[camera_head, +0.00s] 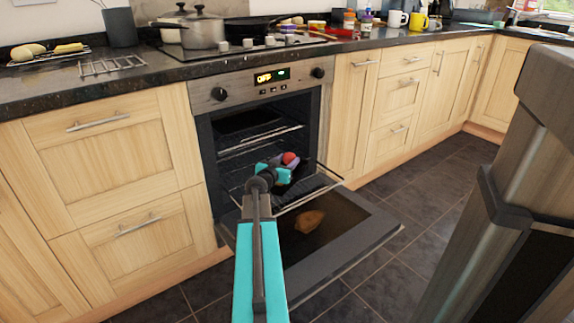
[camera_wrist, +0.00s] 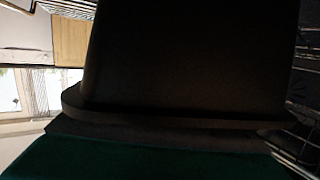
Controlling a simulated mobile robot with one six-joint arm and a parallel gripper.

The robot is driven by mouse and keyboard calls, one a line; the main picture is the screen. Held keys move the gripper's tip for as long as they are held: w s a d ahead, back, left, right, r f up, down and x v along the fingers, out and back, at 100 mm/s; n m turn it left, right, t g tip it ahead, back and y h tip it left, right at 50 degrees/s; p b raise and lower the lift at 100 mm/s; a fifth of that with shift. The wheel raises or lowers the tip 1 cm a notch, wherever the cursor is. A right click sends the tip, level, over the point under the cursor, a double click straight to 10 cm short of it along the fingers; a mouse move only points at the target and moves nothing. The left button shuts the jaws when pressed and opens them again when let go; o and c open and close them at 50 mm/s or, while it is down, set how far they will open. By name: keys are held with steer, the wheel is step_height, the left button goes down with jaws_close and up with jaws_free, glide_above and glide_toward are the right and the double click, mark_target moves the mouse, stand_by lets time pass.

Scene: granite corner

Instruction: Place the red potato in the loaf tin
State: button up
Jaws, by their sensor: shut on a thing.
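My gripper (camera_head: 283,166) is at the oven's open mouth, above the inner part of the lowered door. It is shut on the red potato (camera_head: 290,158), whose rounded red top shows at the fingertips. The gripper hides part of the potato. A dark, purplish shape shows just below the fingers; I cannot tell whether it is the loaf tin. In the wrist view a large dark form with a ledge fills the middle and hides the fingertips and what they hold. I cannot make out the loaf tin with certainty in either view.
The oven door (camera_head: 352,236) is down, with a brown lump (camera_head: 308,221) on its glass. Wire racks (camera_head: 262,138) are inside the oven. Pots (camera_head: 203,32) stand on the hob. A cooling rack (camera_head: 112,66) lies on the left counter. A large metallic body (camera_head: 520,150) stands close at right.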

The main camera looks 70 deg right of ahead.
steer(key=shift+f+p, duration=0.45)
steer(key=shift+f, duration=0.1)
stand_by(0.4)
steer(key=o, duration=1.1)
steer(key=shift+c, duration=0.2)
steer(key=shift+r, duration=0.15)
steer(key=shift+r+b, duration=0.4)
steer(key=shift+b, duration=0.15)
steer(key=a+p, duration=0.1)
steer(key=a, duration=0.2)
steer(key=a+r+p, duration=0.1)
steer(key=a+p, duration=0.1)
steer(key=a, duration=0.1)
steer(key=a+p, duration=0.1)
steer(key=a, duration=0.2)
steer(key=shift+w+a+r, duration=0.25)
steer(key=shift+a+r, duration=0.1)
steer(key=shift+w+a+p, duration=0.1)
steer(key=shift+a+p, duration=0.4)
steer(key=shift+a, duration=0.6)
